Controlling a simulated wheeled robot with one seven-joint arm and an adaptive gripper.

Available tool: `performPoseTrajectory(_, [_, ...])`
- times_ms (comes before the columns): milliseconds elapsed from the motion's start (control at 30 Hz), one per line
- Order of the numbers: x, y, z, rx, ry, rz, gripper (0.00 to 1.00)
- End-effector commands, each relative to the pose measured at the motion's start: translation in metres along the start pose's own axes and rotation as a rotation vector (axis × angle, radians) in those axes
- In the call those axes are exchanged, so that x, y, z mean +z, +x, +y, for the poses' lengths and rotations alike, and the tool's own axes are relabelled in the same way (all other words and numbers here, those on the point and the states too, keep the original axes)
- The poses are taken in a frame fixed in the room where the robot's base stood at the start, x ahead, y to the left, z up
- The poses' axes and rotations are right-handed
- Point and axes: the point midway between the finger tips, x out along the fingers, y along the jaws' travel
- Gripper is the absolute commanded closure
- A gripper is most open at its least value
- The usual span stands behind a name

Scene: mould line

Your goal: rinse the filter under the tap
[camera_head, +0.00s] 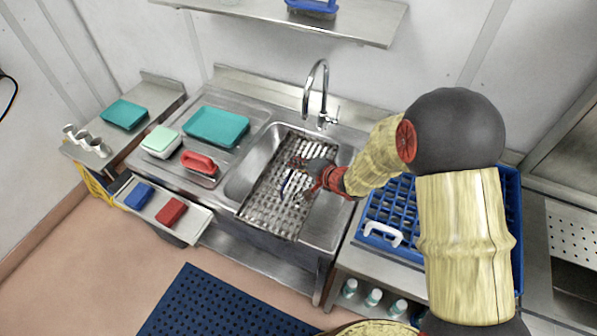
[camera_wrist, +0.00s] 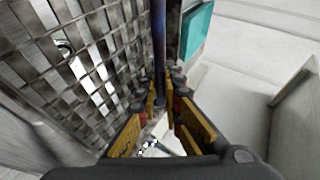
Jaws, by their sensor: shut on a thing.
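The filter (camera_head: 268,210) is a grey metal grid panel. In the head view it lies over the sink basin (camera_head: 237,184), its near end around the basin's front edge. A thin blue bar (camera_head: 287,184), apparently its handle, stands on its face. My gripper (camera_head: 300,176) is at the filter's middle. In the wrist view my gripper (camera_wrist: 163,88) is shut on the dark blue bar (camera_wrist: 159,35), with the filter's slats (camera_wrist: 75,60) close on the left. The tap (camera_head: 318,90) arches up behind the basin, its spout beyond the filter's far end. I see no clear water stream.
A teal tray (camera_head: 217,127), a pale green-lidded box (camera_head: 161,141) and a red-handled brush (camera_head: 199,163) sit on the drainboard left of the sink. A blue rack (camera_head: 376,215) stands to the right, partly behind my arm. A shelf (camera_head: 350,22) hangs above.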

Motion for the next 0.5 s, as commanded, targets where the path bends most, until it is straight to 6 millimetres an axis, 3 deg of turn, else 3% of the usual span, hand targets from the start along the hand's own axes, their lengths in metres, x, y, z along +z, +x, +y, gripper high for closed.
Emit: performPoseTrajectory(500, [-0.015,0.032,-0.01,-0.002,-0.001,0.001,1.0])
